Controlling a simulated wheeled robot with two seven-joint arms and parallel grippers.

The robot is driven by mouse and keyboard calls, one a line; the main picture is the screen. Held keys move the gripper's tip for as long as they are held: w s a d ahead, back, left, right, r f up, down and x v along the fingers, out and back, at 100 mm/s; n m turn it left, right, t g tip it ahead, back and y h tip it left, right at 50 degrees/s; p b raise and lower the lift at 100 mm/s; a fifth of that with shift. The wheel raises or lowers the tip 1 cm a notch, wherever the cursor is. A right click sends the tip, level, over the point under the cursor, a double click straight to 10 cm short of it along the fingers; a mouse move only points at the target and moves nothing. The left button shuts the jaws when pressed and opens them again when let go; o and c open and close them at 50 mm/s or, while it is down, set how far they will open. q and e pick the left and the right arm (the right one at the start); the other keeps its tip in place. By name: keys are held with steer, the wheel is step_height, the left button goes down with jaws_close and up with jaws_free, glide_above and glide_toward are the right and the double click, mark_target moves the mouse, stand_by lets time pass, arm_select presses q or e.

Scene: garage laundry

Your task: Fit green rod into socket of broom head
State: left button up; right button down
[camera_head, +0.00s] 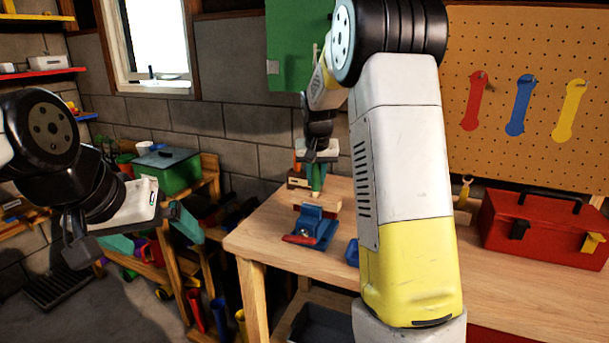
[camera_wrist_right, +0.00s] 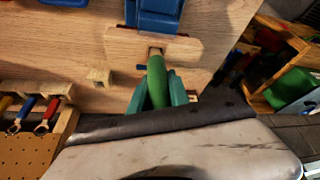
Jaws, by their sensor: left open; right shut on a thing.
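My right gripper (camera_head: 316,172) is shut on the green rod, which shows between its teal fingers in the right wrist view (camera_wrist_right: 157,80). The wooden broom head (camera_wrist_right: 190,47) is a pale block at the blue vise (camera_wrist_right: 157,14); the head view shows the vise (camera_head: 313,226) on the workbench. The rod's far end lies over the dark socket in the middle of the block. I cannot tell whether the tip is inside the socket or just above it. My left gripper (camera_head: 150,236) is open and empty, left of the workbench.
The wooden workbench (camera_head: 400,290) also bears a red toolbox (camera_head: 545,228) at the right. A pegboard (camera_head: 530,60) with red, blue and yellow tools hangs behind. A green box (camera_head: 167,172) stands on a wooden stand at the left. My right arm hides the bench's middle.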

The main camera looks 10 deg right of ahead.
mark_target(316, 167)
steer(key=shift+f, duration=0.3)
steer(key=shift+f, duration=0.45)
stand_by(0.4)
steer(key=c, duration=1.1)
jaws_free()
steer(key=shift+c, duration=0.2)
steer(key=v, duration=0.7)
steer(key=shift+s+r, duration=0.15)
steer(key=shift+r, duration=0.15)
